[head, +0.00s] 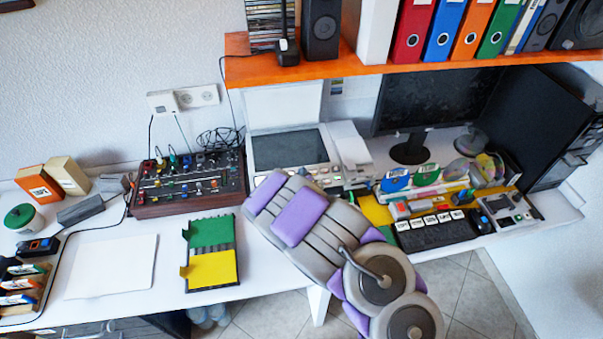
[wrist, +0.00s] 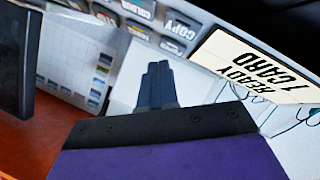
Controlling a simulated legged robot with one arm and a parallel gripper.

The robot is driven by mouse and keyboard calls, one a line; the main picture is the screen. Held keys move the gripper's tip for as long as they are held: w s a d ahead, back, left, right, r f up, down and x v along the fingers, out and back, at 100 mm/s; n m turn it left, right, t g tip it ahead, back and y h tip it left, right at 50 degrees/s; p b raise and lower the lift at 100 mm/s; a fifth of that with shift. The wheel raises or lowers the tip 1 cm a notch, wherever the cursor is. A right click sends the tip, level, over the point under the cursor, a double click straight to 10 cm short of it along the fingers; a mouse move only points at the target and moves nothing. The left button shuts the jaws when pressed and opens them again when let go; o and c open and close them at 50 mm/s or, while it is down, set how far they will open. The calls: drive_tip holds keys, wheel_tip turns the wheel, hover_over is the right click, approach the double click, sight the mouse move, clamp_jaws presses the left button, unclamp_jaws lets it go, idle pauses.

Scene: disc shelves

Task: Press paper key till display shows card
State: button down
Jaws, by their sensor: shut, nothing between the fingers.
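The display (wrist: 262,68) in the wrist view is a cream screen with dark letters that read "READY" and "1 CARD". The key panel (wrist: 70,55) beside it is pale and has several grey keys. One key reads "COPY" (wrist: 178,25) and another "COLOUR" (wrist: 138,7). I cannot make out which key is the paper key; it may be hidden by my gripper. My gripper (wrist: 158,72) is shut and empty, its dark fingertips over the panel, left of the display. I cannot tell whether they touch a key. In the head view, the printer (head: 290,150) stands behind my arm, which hides my gripper.
In the head view, a mixer box (head: 190,190) stands left of the printer, and a black keyboard (head: 435,234) and a monitor (head: 435,100) are to the right. An orange shelf (head: 400,70) hangs above.

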idle(0.3)
drive_tip(key=shift+s+r+p, duration=0.25)
drive_tip(key=shift+r+p, duration=0.15)
drive_tip(key=shift+r, duration=0.2)
drive_tip(key=shift+s+r+p, duration=0.25)
drive_tip(key=shift+r+p, duration=0.1)
drive_tip(key=shift+r, duration=0.2)
drive_tip(key=shift+s+d+r+p, duration=0.15)
drive_tip(key=shift+s+r+p, duration=0.2)
drive_tip(key=shift+r, duration=0.2)
drive_tip(key=shift+s+d+r+p, duration=0.15)
drive_tip(key=shift+s+r+p, duration=0.15)
drive_tip(key=shift+r, duration=0.25)
